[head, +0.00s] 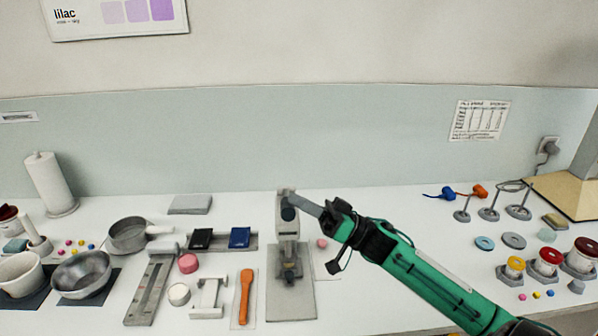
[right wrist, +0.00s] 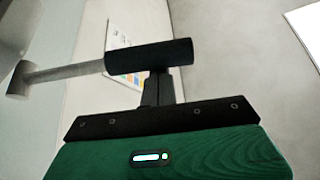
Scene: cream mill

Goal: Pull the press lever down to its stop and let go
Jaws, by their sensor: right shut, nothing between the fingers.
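The press (head: 289,230) stands near the middle of the bench on a grey base plate. Its grey lever (head: 305,204) runs from the head out to the right, sloping slightly down. In the right wrist view the lever's dark, thick grip (right wrist: 150,57) lies across the fingers, with the thinner rod running left to a dark end. My right gripper (head: 336,217) is at the lever's outer end, shut with nothing between its fingers. Its fingers (right wrist: 158,90) reach up to the grip, which hides their tips; I cannot tell whether they touch. My left gripper is not in view.
Left of the press lie an orange-handled tool (head: 245,290), a grey tray with dark blocks (head: 220,245), a pan (head: 128,235) and bowls (head: 82,272). Stands and colored jars (head: 549,258) occupy the right side. My right arm crosses the front right.

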